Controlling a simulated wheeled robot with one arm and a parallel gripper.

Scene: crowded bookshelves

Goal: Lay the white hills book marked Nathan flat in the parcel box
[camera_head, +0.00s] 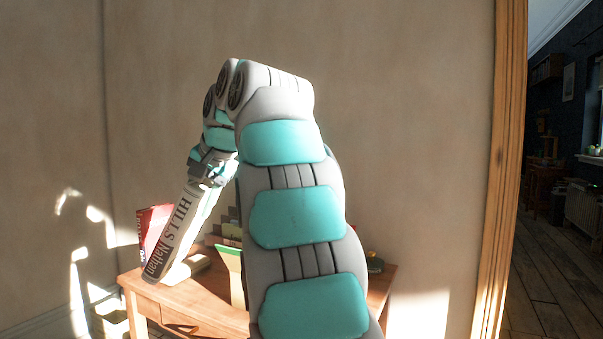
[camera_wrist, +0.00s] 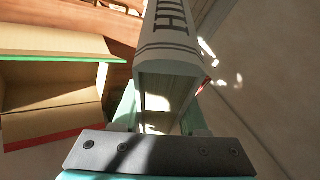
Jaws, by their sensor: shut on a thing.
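The white hills book (camera_head: 172,236), its spine reading HILLS and Nathan, hangs tilted below my gripper (camera_head: 212,168), its lower end to the left. My gripper is shut on the book's upper end. In the wrist view the book (camera_wrist: 176,45) extends away from between my gripper's fingers (camera_wrist: 160,118). An open cardboard box (camera_wrist: 50,45) with green and red edges, which looks like the parcel box, lies left of the book in the wrist view. In the head view a green-edged flap (camera_head: 231,272) stands on the table, and my arm hides most of what is behind it.
The wooden table (camera_head: 195,303) stands against the wall. A red book (camera_head: 150,224) stands at its left side, partly behind the held book. A dark green object (camera_head: 375,263) sits at the right end. A doorway with a wooden frame (camera_head: 501,170) is at the right.

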